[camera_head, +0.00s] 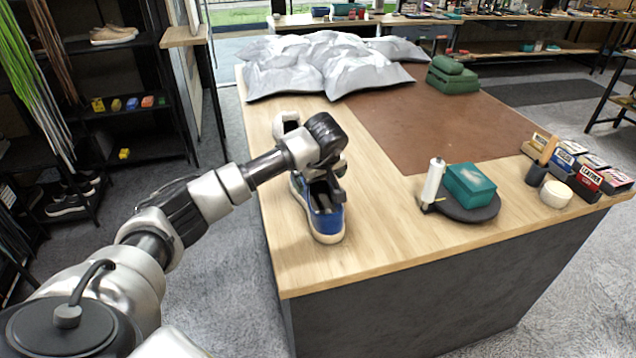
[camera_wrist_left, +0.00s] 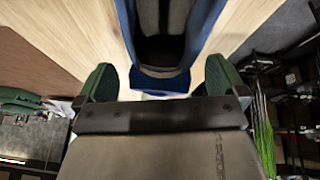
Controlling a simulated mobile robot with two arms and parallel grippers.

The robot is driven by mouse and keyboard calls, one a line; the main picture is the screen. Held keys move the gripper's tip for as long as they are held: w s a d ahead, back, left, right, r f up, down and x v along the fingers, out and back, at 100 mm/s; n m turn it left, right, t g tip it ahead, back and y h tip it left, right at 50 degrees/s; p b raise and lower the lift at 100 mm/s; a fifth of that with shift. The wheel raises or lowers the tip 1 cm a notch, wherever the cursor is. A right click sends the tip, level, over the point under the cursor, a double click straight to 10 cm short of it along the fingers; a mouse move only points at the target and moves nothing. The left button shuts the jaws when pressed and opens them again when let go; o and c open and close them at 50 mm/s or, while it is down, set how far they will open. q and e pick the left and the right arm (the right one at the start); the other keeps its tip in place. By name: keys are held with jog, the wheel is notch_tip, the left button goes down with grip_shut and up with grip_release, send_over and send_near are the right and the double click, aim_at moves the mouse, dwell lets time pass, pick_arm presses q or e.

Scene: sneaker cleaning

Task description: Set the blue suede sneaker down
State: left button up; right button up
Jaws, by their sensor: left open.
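The blue suede sneaker (camera_head: 327,228) with a pale sole rests upright on the wooden tabletop near its left edge, one end pointing toward the front. My left gripper (camera_head: 326,190) is over the sneaker and hides much of it. In the left wrist view the blue sneaker (camera_wrist_left: 160,82) shows its dark opening and one blue end. The two green-padded fingers of my left gripper (camera_wrist_left: 160,84) stand apart on either side of that end, with gaps between them and the shoe. My right gripper is not in view.
A brown mat (camera_head: 425,125) covers the table's middle. Crumpled grey-white bags (camera_head: 325,62) lie at the back. A round dark tray (camera_head: 487,212) holds a teal box (camera_head: 470,185) and a white roller (camera_head: 433,180). Small boxes (camera_head: 588,175) line the right edge. The front wood is clear.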

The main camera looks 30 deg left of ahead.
pick_arm(q)
jog(key=b+v, duration=0.1)
jog(key=v, duration=0.8)
jog(key=shift+r, duration=0.2)
jog(key=shift+d, duration=0.1)
